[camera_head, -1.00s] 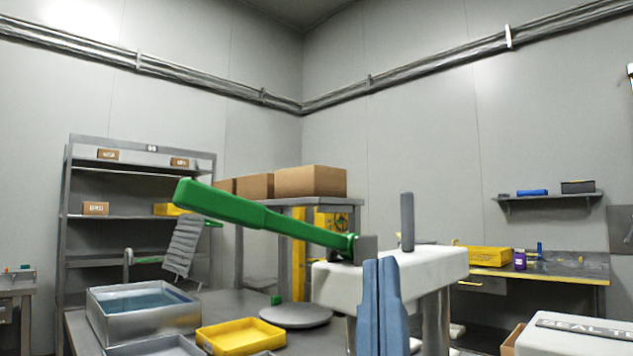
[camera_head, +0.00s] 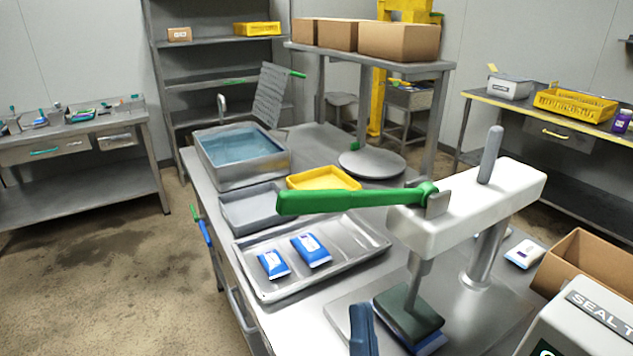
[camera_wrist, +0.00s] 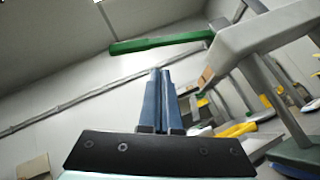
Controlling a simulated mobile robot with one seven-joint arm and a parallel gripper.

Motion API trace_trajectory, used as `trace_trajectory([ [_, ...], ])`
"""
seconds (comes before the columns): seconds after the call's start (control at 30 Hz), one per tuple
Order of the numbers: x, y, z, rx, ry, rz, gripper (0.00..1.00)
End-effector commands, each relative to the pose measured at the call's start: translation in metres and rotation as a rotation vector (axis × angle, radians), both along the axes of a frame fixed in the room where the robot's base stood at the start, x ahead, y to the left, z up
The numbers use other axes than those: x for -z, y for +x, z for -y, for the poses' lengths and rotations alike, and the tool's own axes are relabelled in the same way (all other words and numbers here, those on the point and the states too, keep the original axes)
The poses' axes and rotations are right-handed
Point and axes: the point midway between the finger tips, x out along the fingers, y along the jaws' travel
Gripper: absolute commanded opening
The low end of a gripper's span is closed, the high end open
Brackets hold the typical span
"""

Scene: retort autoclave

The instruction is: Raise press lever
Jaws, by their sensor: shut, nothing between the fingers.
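The green press lever (camera_head: 345,201) sticks out to the left from its pivot on the white press head (camera_head: 465,212). It lies nearly level in the head view and crosses the top of the wrist view (camera_wrist: 160,43). The dark press plate (camera_head: 410,310) is low, with a blue pouch (camera_head: 430,343) partly showing beneath it. My gripper (camera_head: 362,318) is at the bottom of the head view, in front of the press and below the lever, apart from it. In the wrist view its blue fingers (camera_wrist: 160,85) are together and empty, pointing up below the lever.
A metal tray (camera_head: 345,265) with two blue-white pouches lies left of the press. Behind it are a grey tray (camera_head: 250,208), a yellow tray (camera_head: 323,177) and a water basin (camera_head: 235,160). A cardboard box (camera_head: 590,262) and a sealing machine (camera_head: 585,325) stand at right.

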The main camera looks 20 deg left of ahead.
Motion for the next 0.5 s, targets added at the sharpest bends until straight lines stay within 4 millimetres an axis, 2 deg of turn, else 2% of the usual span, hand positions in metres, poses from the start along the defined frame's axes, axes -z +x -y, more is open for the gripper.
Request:
trace_trajectory([
  [0.03, -0.003, -0.009, -0.005, 0.019, -0.054, 0.008, 0.0],
  [0.2, 0.012, -0.034, -0.019, 0.062, -0.185, 0.062, 0.0],
  [0.33, 0.018, -0.044, -0.023, 0.078, -0.231, 0.086, 0.0],
  [0.5, 0.021, -0.048, -0.025, 0.082, -0.244, 0.095, 0.0],
])
